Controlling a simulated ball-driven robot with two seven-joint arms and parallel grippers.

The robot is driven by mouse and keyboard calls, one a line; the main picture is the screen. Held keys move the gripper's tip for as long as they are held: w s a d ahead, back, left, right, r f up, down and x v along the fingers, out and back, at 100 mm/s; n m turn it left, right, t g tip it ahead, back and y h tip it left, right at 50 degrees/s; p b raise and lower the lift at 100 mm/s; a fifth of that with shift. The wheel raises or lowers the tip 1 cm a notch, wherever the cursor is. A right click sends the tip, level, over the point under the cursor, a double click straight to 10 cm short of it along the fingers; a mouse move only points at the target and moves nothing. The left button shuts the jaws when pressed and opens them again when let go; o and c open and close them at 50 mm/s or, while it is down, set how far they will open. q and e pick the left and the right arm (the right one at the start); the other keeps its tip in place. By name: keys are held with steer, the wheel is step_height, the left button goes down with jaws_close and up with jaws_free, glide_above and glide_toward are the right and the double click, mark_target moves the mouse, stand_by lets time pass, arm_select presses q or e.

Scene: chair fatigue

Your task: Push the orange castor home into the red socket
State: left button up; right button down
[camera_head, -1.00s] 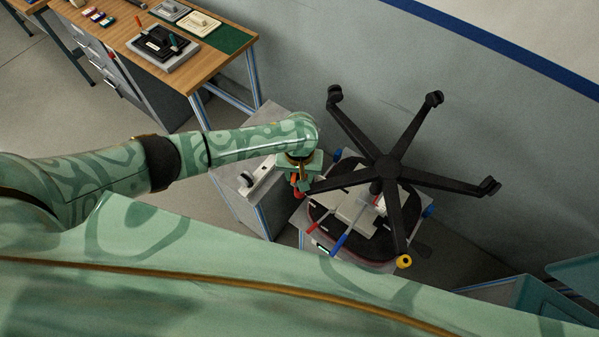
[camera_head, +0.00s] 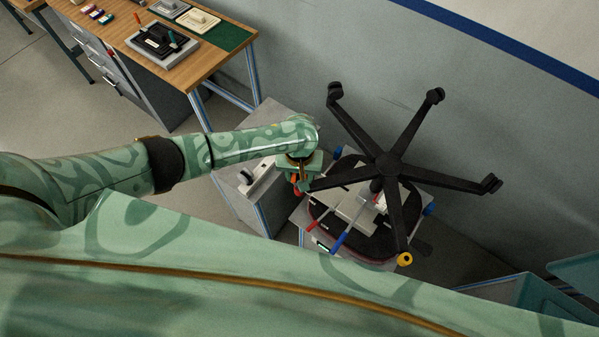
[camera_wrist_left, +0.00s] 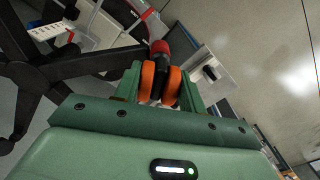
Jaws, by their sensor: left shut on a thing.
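The orange castor (camera_wrist_left: 147,79) sits between the two green fingers of my left gripper (camera_wrist_left: 160,73) in the left wrist view, its wheels on both sides of a black middle. The gripper is shut on it. The red socket (camera_wrist_left: 160,47) is at the end of a black chair leg, directly beyond the castor and in line with it. They look close or touching; how deep the castor sits I cannot tell. My right gripper is not in view.
The chair base stands above a dark seat (camera_head: 330,222) on a stand, with a red lever (camera_head: 313,226) and a blue lever (camera_head: 340,242). A yellow end (camera_head: 404,259) marks the near leg. A grey cabinet (camera_head: 262,200) is left, a wooden workbench (camera_head: 205,65) further back.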

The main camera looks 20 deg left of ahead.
arm_select(q)
steer(key=shift+f+b, duration=0.35)
steer(key=shift+f, duration=0.5)
steer(key=o, duration=1)
step_height(320, 180, up, 6)
steer(key=shift+f+p, duration=0.15)
steer(key=shift+p, duration=0.6)
step_height(320, 180, up, 11)
steer(key=shift+f, duration=0.2)
